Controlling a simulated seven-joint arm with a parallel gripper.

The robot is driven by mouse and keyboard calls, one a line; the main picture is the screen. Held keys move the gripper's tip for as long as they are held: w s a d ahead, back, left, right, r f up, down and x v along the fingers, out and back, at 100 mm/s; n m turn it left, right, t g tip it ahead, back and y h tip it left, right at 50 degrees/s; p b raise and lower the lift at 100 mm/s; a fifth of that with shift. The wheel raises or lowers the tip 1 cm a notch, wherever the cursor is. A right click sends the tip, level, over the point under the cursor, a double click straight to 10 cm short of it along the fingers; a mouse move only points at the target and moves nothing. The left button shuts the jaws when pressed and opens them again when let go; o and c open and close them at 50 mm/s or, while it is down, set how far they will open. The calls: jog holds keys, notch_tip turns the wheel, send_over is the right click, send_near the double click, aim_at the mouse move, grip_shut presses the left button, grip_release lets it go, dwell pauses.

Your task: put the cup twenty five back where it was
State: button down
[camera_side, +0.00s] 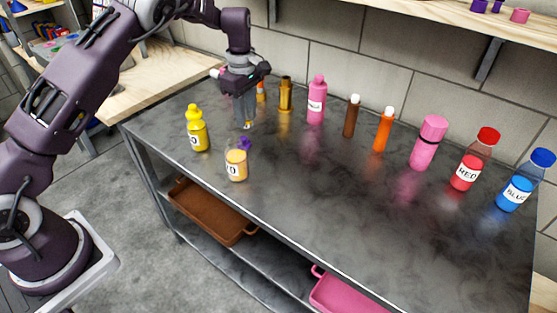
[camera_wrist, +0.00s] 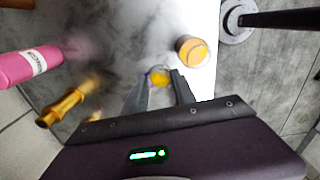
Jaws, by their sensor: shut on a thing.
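My gripper (camera_side: 245,124) points down over the left part of the dark table. In the wrist view its two fingers (camera_wrist: 161,80) are closed around a small round cup with yellow content (camera_wrist: 158,77). A small purple cup (camera_side: 244,142) shows just below the fingertips in the side view, and it seems to be the same one. The number on it cannot be read. A clear jar with orange-yellow content and a white label (camera_side: 237,164) stands in front of the cup. It also shows in the wrist view (camera_wrist: 193,51), beside the right finger.
A yellow squeeze bottle (camera_side: 196,130) stands to the left. A gold bottle (camera_side: 285,95) and a pink bottle (camera_side: 317,100) stand behind, with brown, orange, pink, red and blue bottles further right. The table's middle front (camera_side: 300,205) is clear.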

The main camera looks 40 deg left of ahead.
jog(key=w+d+f+m, duration=0.1)
jog(key=w+d, duration=0.1)
jog(key=d, duration=0.4)
jog(key=w+d+f, duration=0.2)
jog(key=d, duration=0.5)
notch_tip(320, 180, down, 10)
jog(key=shift+r, duration=0.2)
jog(key=c, duration=1)
grip_release()
jog(key=shift+f, duration=0.15)
notch_tip(320, 180, up, 13)
jog(key=shift+f, duration=0.2)
